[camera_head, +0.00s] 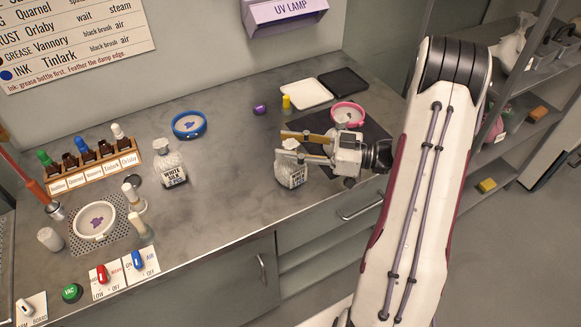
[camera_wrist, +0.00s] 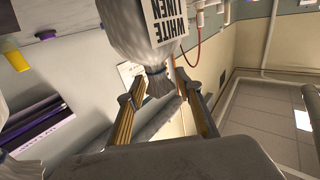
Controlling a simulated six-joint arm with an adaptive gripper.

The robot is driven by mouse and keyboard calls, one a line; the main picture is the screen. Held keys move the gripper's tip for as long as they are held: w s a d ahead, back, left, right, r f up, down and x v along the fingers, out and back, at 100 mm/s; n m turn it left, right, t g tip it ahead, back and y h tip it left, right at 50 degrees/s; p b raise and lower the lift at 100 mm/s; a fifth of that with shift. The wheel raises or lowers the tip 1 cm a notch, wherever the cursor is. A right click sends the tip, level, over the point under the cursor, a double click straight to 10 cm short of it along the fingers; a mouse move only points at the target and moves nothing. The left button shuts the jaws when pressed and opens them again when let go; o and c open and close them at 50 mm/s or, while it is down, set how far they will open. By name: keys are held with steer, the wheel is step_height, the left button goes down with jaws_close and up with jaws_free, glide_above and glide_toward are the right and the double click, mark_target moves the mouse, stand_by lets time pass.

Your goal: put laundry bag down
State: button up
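A white laundry bag (camera_head: 291,174) with a tied neck stands upright, seemingly on the grey counter (camera_head: 235,200), right of its middle. Its label reads "WHITE LINEN" in the wrist view (camera_wrist: 145,30). My gripper (camera_head: 288,146) reaches in from the right at the height of the bag's neck. In the wrist view my gripper's fingers (camera_wrist: 162,92) are apart, one on each side of the gathered neck, with gaps showing between neck and fingers. Whether the bag's base touches the counter is hard to tell.
A second bag labelled "WHITE SILK" (camera_head: 171,168) stands to the left. A blue-rimmed hoop (camera_head: 189,125), a dark mat (camera_head: 375,139), a pink-rimmed hoop (camera_head: 348,114) and a white tray (camera_head: 306,94) lie around. Counter between the two bags is clear.

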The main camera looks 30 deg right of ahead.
stand_by(0.3)
jaws_close()
steer(key=shift+r, duration=0.15)
steer(key=shift+r, duration=4.85)
